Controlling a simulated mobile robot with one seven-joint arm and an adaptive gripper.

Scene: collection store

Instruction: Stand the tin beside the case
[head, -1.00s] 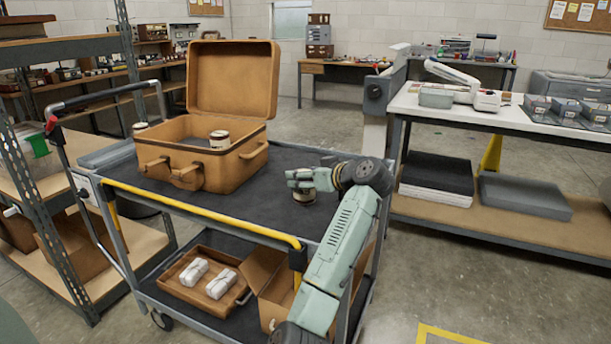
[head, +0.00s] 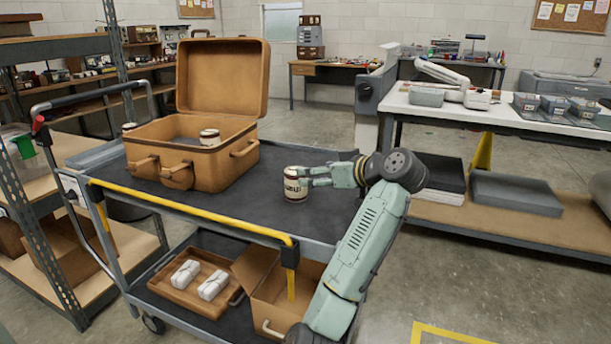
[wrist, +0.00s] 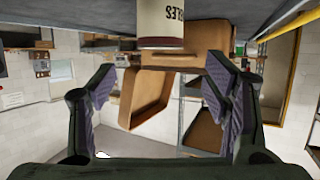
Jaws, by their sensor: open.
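A cream tin with dark lettering and dark rims (head: 296,186) stands upright on the dark top of the cart, right of the open tan case (head: 218,172) with a gap between them. In the wrist view the tin (wrist: 162,28) shows upside down at the top edge, partly cut off. My gripper (head: 312,176) is on the tin's right side, level with its upper half, pointing left. In the wrist view its fingers (wrist: 160,78) are spread, with no object seen clasped between them. Whether a fingertip touches the tin I cannot tell.
The cart top (head: 250,205) is bare around the standing tin. A yellow rail (head: 190,212) edges its front. A white-topped bench (head: 470,115) stands right.

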